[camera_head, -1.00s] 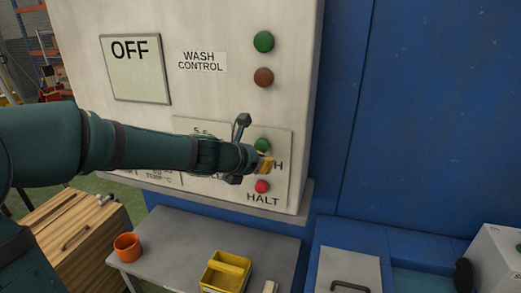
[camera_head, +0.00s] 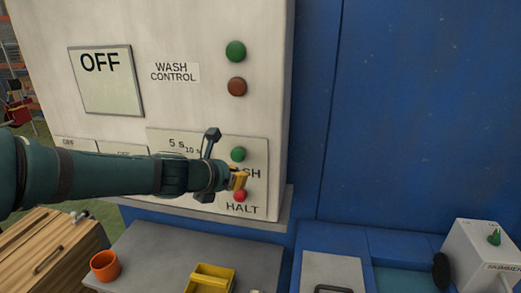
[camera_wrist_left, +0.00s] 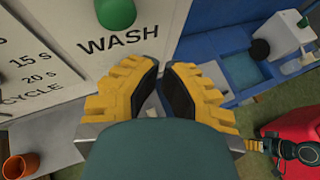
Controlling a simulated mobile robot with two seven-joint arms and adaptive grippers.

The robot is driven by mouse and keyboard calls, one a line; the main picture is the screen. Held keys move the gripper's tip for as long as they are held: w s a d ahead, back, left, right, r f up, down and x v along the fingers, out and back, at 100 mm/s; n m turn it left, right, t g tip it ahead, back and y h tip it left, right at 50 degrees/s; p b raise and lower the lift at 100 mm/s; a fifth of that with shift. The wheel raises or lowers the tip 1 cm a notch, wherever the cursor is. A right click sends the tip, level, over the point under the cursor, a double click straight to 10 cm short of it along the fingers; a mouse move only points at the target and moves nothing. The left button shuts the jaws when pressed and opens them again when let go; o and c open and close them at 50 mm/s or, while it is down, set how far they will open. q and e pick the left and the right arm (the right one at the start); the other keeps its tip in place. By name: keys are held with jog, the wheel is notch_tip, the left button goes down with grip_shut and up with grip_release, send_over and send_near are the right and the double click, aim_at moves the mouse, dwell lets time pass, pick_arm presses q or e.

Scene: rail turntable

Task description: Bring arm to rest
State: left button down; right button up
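My left arm reaches in from the left in the head view. Its gripper (camera_head: 240,179) is in front of the wash panel, between a green button (camera_head: 238,154) and a red button (camera_head: 240,196), and partly covers the WASH label. In the left wrist view its yellow fingers (camera_wrist_left: 162,72) lie close together with nothing between them. The green button (camera_wrist_left: 115,12) is beyond the tips there. My right gripper (camera_wrist_left: 262,146) seems to show small at the lower right of that view, beside something red; its finger opening is unclear.
The control box shows an OFF display (camera_head: 104,80) and upper green and brown buttons. Below are a grey table (camera_head: 150,262), an orange cup (camera_head: 105,266), a yellow bin (camera_head: 212,280) and wooden drawers (camera_head: 48,248). The front of the blue wall (camera_head: 410,110) is clear.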

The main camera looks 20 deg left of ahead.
pick_arm(q)
jog(key=s+d+f+m+g, duration=0.1)
jog(key=d+f+m+g, duration=0.25)
jog(key=f+m, duration=0.6)
jog(key=s+d+f+m+g, duration=0.1)
jog(key=d+f+m+g, duration=0.3)
jog(key=f, duration=1)
jog(key=s+d+f+m+g, duration=0.1)
jog(key=s+d+f+m, duration=0.5)
jog(key=f+m, duration=0.2)
jog(key=s+d+f+m+g+h, duration=0.1)
jog(key=s+d+f+m, duration=0.5)
jog(key=f+m, duration=0.3)
jog(key=shift+s+d+f+m+g, duration=0.2)
jog(key=shift+s+m+g, duration=0.15)
jog(key=shift+s+m, duration=0.15)
jog(key=shift+m, duration=0.25)
